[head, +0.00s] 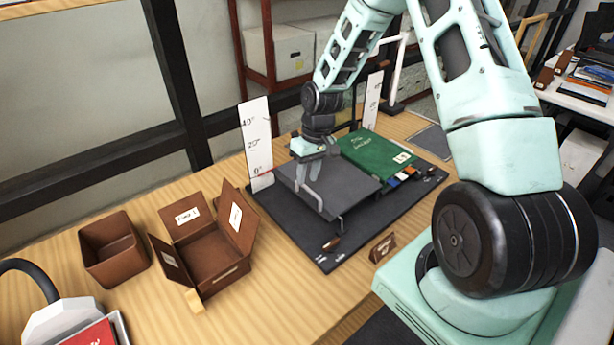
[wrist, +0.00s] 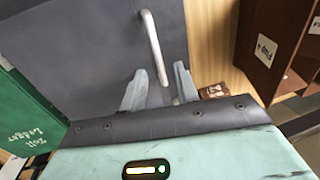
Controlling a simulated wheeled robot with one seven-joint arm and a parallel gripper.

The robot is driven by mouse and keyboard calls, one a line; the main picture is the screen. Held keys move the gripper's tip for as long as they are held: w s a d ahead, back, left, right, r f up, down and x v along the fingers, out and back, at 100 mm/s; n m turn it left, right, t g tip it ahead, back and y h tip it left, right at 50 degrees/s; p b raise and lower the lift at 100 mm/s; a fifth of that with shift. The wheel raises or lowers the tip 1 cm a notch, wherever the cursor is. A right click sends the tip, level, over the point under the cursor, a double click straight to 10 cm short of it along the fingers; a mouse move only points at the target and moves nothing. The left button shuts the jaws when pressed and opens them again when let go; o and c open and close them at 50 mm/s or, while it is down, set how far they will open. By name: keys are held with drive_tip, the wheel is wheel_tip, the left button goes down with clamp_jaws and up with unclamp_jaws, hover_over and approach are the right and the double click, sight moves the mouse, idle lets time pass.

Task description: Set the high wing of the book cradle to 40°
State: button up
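The book cradle has a dark grey base (head: 325,255) on the wooden table. Its grey left wing (head: 345,190) lies low, close to flat, and fills much of the wrist view (wrist: 70,50). A pale bent bar handle (head: 310,198) is on this wing; it also shows in the wrist view (wrist: 153,48). A white scale board (head: 257,140) marked 0°, 20° and 40° stands behind, with a red mark near 0°. A green ledger (head: 375,152) lies on the right side. My gripper (wrist: 160,82) is open, its fingers apart on either side of the handle's end; contact is unclear.
An open brown box (head: 213,258) with raised flaps and a brown bin (head: 112,250) stand left of the cradle. A small brown label stand (head: 383,248) is at the front. A second scale board (head: 372,98) stands behind the ledger. Bare table lies between box and cradle.

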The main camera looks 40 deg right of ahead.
drive_tip(key=shift+a+f, duration=0.2)
drive_tip(key=shift+f, duration=0.6)
drive_tip(key=shift+c, duration=0.3)
clamp_jaws()
drive_tip(key=shift+d+r+y+p, duration=0.35)
drive_tip(key=shift+r+y+p, duration=0.05)
drive_tip(key=shift+r+p, duration=0.5)
drive_tip(key=d+r+y+p, duration=0.5)
drive_tip(key=d+r+p, duration=0.1)
drive_tip(key=d+r, duration=0.2)
drive_tip(key=shift+w+d+r+y, duration=0.15)
drive_tip(key=shift+d+r+y, duration=0.2)
drive_tip(key=shift+r, duration=0.45)
